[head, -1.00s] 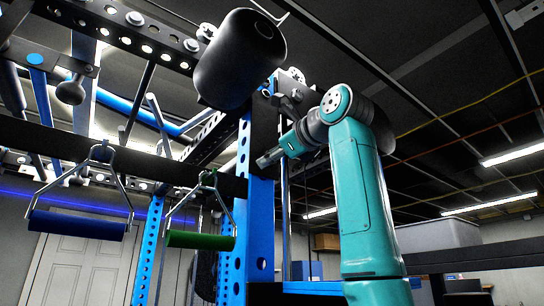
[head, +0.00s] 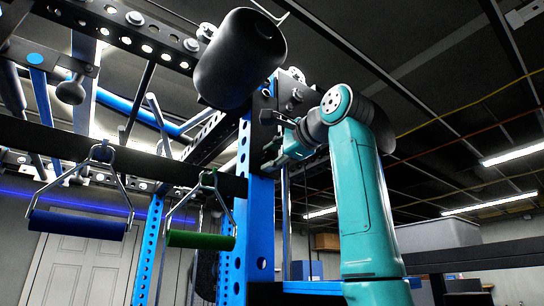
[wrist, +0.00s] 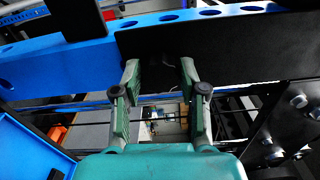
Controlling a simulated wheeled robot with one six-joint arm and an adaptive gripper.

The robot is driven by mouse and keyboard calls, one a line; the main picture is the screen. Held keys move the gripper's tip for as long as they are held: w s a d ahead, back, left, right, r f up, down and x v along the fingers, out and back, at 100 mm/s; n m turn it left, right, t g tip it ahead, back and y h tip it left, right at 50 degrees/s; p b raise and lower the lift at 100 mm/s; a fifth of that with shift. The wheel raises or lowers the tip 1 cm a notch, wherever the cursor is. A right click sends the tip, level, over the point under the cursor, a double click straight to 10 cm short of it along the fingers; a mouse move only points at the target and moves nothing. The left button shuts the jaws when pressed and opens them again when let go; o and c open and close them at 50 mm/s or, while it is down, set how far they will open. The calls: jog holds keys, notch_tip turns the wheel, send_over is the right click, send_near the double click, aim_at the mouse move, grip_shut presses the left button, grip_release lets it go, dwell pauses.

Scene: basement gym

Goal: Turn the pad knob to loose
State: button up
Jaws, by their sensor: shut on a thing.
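The thick black roller pad (head: 240,60) hangs at the top of the rack, beside the blue upright (head: 258,215), in the head view. My gripper (head: 271,143) is at the black bracket on the upright, below and right of the pad. In the wrist view my gripper (wrist: 160,72) has its two green fingers on either side of a dark area in front of the black plate. It is shut on the pad knob, which is dark against dark and hard to make out between the fingers. The knob's marking cannot be read.
A blue-grip handle (head: 78,224) and a green-grip handle (head: 200,240) hang left of the upright. A black crossbeam (head: 120,160) runs behind them. Bolted black plates (wrist: 290,125) stand close on the right in the wrist view. A grey bin (head: 438,233) is at the right.

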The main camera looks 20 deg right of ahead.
jog(key=n, duration=0.7)
jog(key=shift+f, duration=0.1)
jog(key=n, duration=0.7)
jog(key=shift+d+f+n, duration=0.1)
jog(key=shift+n, duration=0.2)
jog(key=n, duration=0.3)
jog(key=shift+w+n, duration=0.1)
jog(key=shift+n, duration=0.2)
jog(key=n, duration=0.3)
jog(key=shift+n, duration=0.4)
jog(key=n, duration=0.6)
jog(key=shift+d, duration=0.1)
